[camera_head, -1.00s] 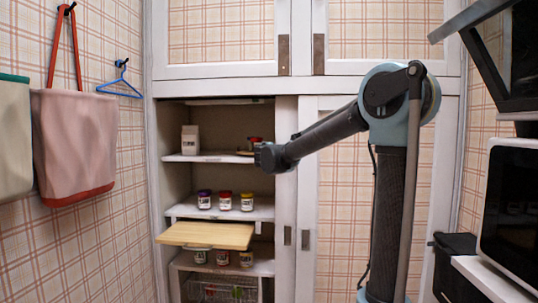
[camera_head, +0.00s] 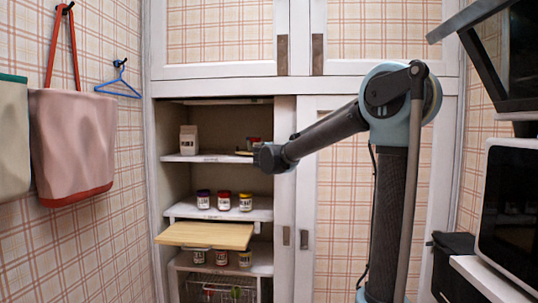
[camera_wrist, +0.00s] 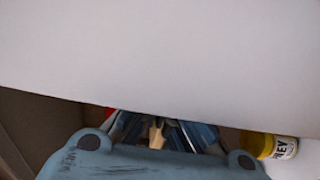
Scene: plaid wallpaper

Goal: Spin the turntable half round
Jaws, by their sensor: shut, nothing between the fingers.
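The turntable (camera_head: 243,153) shows as a small tan edge on the upper cupboard shelf, just left of my wrist. A dark jar with a red part (camera_head: 253,142) stands at it; most of the turntable is hidden by my arm and the cupboard's frame. My gripper is hidden behind my wrist in the head view. In the wrist view my gripper (camera_wrist: 160,130) is shut and empty, its tips partly covered by a pale surface. A tan patch shows between the fingers; I cannot tell whether they touch the turntable.
A broad pale surface (camera_wrist: 160,55) fills the top of the wrist view. A carton (camera_head: 188,139) stands left on the upper shelf. Several jars stand on lower shelves, and a wooden board (camera_head: 205,235) juts out below. The sliding door (camera_head: 338,200) closes the right side.

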